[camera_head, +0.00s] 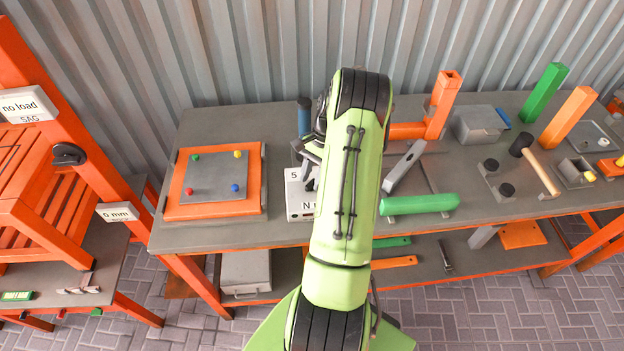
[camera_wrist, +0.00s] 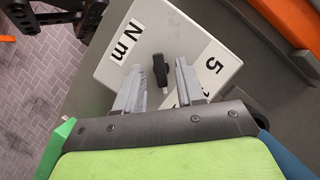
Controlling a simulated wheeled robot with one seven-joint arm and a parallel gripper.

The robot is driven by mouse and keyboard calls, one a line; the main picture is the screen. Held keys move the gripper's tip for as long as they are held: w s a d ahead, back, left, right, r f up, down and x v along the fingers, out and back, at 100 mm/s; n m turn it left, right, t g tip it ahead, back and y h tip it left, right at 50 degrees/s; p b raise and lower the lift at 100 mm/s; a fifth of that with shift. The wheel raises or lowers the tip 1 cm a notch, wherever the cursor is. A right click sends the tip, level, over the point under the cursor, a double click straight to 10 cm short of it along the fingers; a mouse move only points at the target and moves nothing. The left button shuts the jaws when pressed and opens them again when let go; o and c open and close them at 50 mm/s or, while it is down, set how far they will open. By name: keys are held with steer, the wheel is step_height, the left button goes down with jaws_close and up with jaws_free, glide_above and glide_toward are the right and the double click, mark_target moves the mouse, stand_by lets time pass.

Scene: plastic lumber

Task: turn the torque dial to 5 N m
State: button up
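The torque box is a white case (camera_head: 296,207) on the bench, with "5" and "N m" labels. My arm hides its right part in the head view. In the wrist view the white case (camera_wrist: 112,72) fills the middle, with "N m" at left and "5" at right. The black torque dial (camera_wrist: 160,70) is a small knob on its top face. My gripper (camera_wrist: 159,74) is open, one finger on each side of the dial, with visible gaps. Contact and height are unclear. My gripper also shows in the head view (camera_head: 312,150). Other markings are partly hidden by a finger.
The grey bench (camera_head: 235,235) has an orange-framed board (camera_head: 213,208) left of the case. A blue cylinder (camera_head: 304,116) stands behind it. A green bar (camera_head: 420,204) and a grey bar (camera_head: 403,167) lie to the right. An orange rack stands at far left.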

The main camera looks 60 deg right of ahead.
steer(key=shift+a+f, duration=0.2)
steer(key=shift+f, duration=0.1)
steer(key=shift+c, duration=0.3)
jaws_close()
